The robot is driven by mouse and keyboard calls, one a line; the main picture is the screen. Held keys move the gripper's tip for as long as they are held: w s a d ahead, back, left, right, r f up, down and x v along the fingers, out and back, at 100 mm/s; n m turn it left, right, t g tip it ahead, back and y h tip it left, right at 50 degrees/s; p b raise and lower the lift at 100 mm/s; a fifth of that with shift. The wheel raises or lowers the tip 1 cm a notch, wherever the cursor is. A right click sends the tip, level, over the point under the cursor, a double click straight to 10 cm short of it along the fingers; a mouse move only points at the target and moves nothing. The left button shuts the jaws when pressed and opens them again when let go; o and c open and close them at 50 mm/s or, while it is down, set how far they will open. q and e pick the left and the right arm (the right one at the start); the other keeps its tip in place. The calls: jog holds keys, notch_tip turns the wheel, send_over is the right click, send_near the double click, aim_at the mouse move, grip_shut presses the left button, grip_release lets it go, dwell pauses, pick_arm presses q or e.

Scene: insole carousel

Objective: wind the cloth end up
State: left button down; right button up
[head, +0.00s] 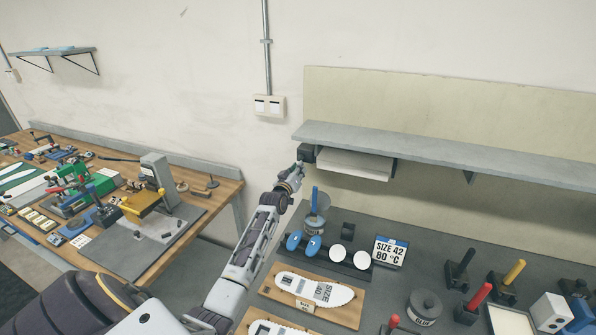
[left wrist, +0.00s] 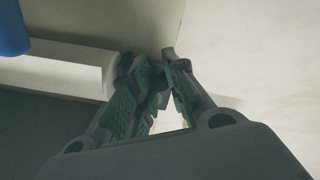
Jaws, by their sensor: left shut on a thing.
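The roll also shows at the left of the left wrist view (left wrist: 60,70). No loose cloth end can be told apart from the roll. My left gripper (head: 300,167) is raised to the left end of the roll. In the left wrist view its green-padded fingers (left wrist: 158,85) are shut on a small dark knob beside the roll's end; the fingers hide most of it. My right gripper is in neither view.
The grey shelf (head: 440,155) runs above the roll. A wooden workbench (head: 225,187) stands left.

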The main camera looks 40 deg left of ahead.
pick_arm(q)
jog(key=c, duration=1.4)
grip_release()
jog(key=shift+o, duration=0.2)
jog(key=shift+s, duration=0.1)
jog(key=v, duration=1.1)
jog(key=shift+s, duration=0.4)
jog(key=shift+d+f, duration=0.1)
